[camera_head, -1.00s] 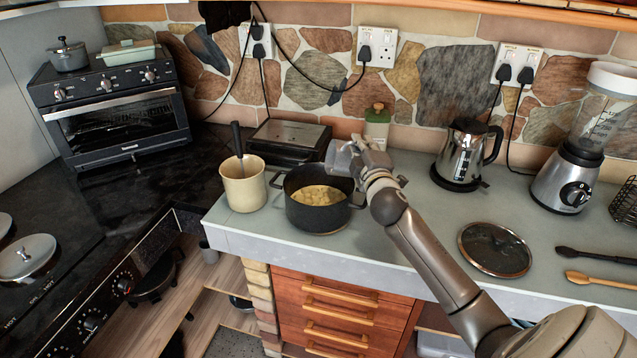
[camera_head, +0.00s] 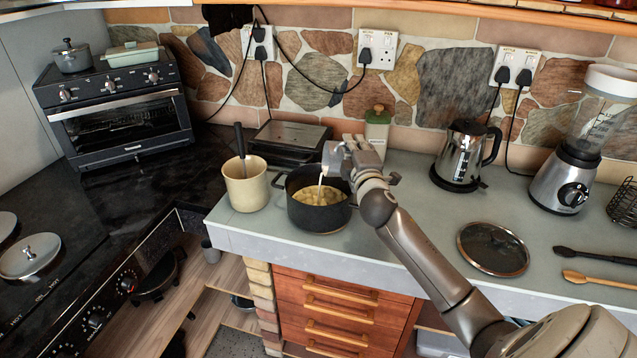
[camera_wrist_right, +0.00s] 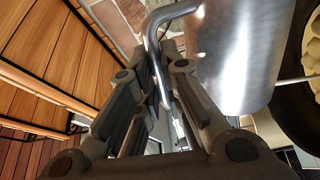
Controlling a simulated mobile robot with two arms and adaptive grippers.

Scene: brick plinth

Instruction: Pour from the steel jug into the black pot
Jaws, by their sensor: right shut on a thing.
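The black pot (camera_head: 318,215) stands on the grey counter with pale yellowish chunks inside. My right gripper (camera_head: 352,158) is over the pot's right back side and is shut on the handle of the steel jug (camera_head: 333,157). In the right wrist view the jug's shiny body (camera_wrist_right: 235,50) is large, with its bent handle between the fingers (camera_wrist_right: 160,95). The jug is tilted over the pot, and a thin whitish stream runs down into it. The pot's dark rim (camera_wrist_right: 292,110) shows at the right of that view. My left gripper is out of view.
A cream utensil crock (camera_head: 245,187) stands close left of the pot. A kettle (camera_head: 463,155), a blender (camera_head: 575,160) and a glass lid (camera_head: 493,248) are to the right.

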